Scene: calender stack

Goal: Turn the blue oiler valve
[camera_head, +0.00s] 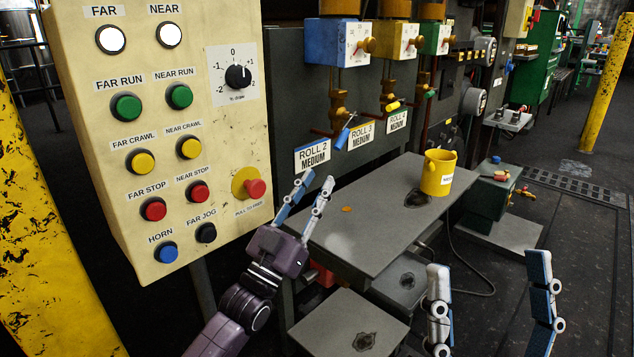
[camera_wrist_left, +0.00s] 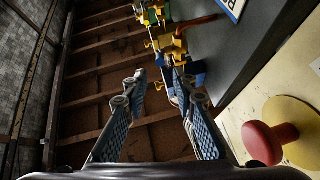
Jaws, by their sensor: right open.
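The blue oiler valve is a brass valve (camera_head: 339,103) with a small blue handle (camera_head: 342,138) that slants down. It hangs under the blue oiler box (camera_head: 331,42) on the dark panel. My left gripper (camera_head: 318,178) is below the handle in the head view, pointing up, with its fingers apart and nothing between them. In the left wrist view its fingers (camera_wrist_left: 160,82) are also apart, with brass valve parts beyond their tips; the blue handle is hard to make out there. My right gripper (camera_head: 488,262) is open and empty at the lower right, away from the valve.
A cream control box (camera_head: 225,150) with buttons stands close left of my left gripper; its red pull knob (camera_head: 255,188) also shows in the left wrist view (camera_wrist_left: 265,142). A grey table (camera_head: 375,235) carries a yellow mug (camera_head: 438,173). Yellow (camera_head: 392,104) and green valves hang further right.

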